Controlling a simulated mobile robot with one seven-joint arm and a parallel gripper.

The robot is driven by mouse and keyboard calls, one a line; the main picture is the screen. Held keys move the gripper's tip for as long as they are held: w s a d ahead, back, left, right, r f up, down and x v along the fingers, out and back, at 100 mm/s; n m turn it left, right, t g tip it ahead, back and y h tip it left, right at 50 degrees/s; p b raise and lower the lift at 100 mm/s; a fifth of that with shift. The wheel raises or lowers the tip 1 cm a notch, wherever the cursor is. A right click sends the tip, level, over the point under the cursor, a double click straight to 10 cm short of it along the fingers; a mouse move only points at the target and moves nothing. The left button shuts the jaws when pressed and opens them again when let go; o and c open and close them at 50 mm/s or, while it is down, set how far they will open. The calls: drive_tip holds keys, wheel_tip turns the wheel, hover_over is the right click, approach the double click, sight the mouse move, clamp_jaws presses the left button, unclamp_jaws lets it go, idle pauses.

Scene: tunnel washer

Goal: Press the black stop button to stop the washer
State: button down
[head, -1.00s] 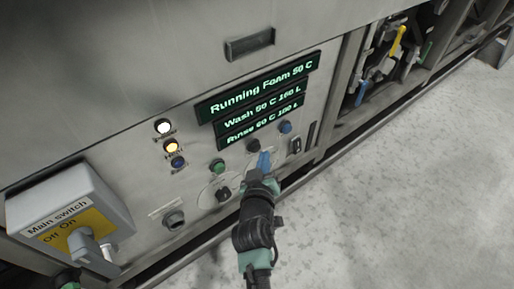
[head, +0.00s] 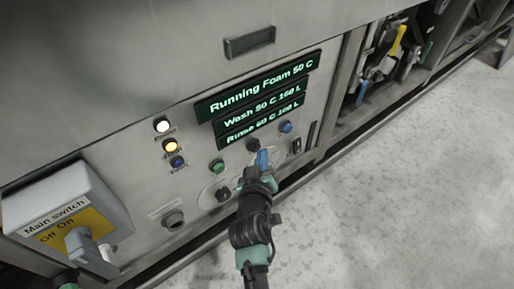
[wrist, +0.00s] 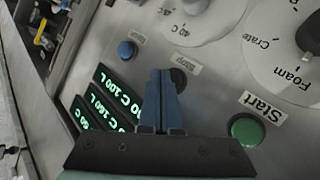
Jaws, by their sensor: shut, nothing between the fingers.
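The black stop button (head: 253,144) sits on the washer's panel, between the green start button (head: 217,166) and a blue button (head: 286,127). In the wrist view the black button (wrist: 179,77) shows partly behind my fingers, beside a label reading "Stop". My gripper (head: 262,154) has its blue fingers closed together and empty. In the head view the fingertips are just below the black button. In the wrist view the gripper (wrist: 160,74) overlaps the button's left edge. I cannot tell whether the tips touch the panel or the button.
The displays (head: 258,97) read "Running Foam 50 C", "Wash 50 C 160 L" and a rinse line. White, amber and blue lamps are at the left. The grey main switch box (head: 65,205) juts out at lower left. Free floor (head: 400,190) lies at right.

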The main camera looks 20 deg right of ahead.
drive_tip(key=shift+w+a+b, duration=0.2)
drive_tip(key=shift+w+b, duration=0.2)
drive_tip(key=shift+w, duration=0.1)
idle(0.4)
idle(0.3)
drive_tip(key=shift+s+d+p, duration=0.35)
drive_tip(key=shift+s+p, duration=0.35)
drive_tip(key=shift+s, duration=0.2)
drive_tip(key=s+p, duration=0.1)
drive_tip(key=s+d+p, duration=0.1)
drive_tip(key=s, duration=0.1)
drive_tip(key=s+p, duration=0.1)
drive_tip(key=shift+s+d+p, duration=0.35)
idle(0.5)
